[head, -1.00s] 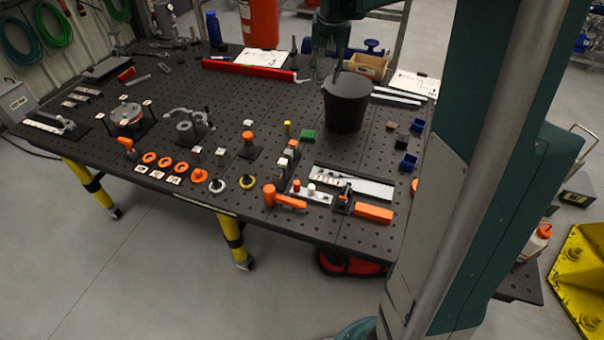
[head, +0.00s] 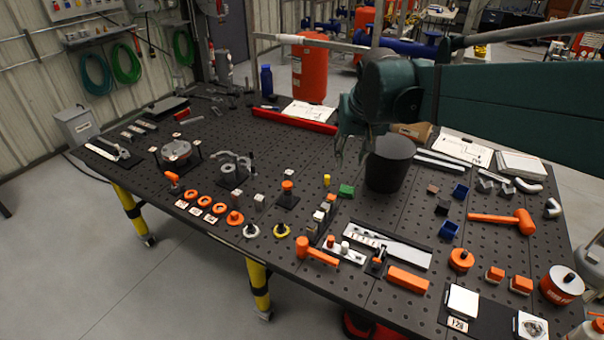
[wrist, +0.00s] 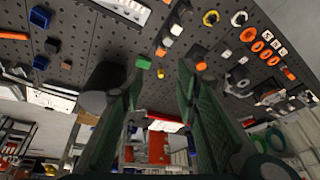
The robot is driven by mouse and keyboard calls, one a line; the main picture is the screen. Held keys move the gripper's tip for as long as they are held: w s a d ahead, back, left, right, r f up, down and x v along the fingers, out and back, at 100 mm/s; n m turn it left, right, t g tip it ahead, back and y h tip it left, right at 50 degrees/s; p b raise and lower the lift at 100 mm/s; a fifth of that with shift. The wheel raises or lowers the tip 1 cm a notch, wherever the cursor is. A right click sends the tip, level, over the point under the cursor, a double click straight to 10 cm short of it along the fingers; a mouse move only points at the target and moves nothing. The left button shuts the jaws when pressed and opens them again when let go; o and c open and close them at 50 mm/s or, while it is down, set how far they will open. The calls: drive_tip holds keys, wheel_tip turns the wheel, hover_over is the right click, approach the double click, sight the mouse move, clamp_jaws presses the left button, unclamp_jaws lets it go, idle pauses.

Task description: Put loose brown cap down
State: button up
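A small brown block-like piece (head: 433,189), which looks like the brown cap, lies on the perforated table (head: 300,255) beside a dark cap (head: 443,207) and a blue bin (head: 460,192). In the wrist view the brown piece (wrist: 66,65) is small and dim at the left. My gripper (head: 352,158) hangs above the table, just left of the black bucket (head: 388,168), well apart from the brown piece. In the wrist view its two fingers (wrist: 160,80) stand apart with nothing seen between them.
A second blue bin (head: 449,229) stands near the caps. A green block (head: 346,191), an orange mallet (head: 505,220) and several orange-topped parts lie around. A red bar (head: 295,121) runs along the back. Bare table shows right of the bucket.

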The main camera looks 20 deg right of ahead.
drive_tip(key=s+a+f+n+t, duration=0.1)
drive_tip(key=s+a+f, duration=0.1)
drive_tip(key=s, duration=0.4)
drive_tip(key=s+a+f+n, duration=0.1)
drive_tip(key=s+a+f, duration=0.1)
drive_tip(key=s+a, duration=0.3)
drive_tip(key=s+a+f+n+t, duration=0.1)
drive_tip(key=s+a+f, duration=0.1)
drive_tip(key=s, duration=0.6)
drive_tip(key=shift+s+a+f+t+y, duration=0.3)
drive_tip(key=shift+s+a+y, duration=0.1)
drive_tip(key=shift+a, duration=0.5)
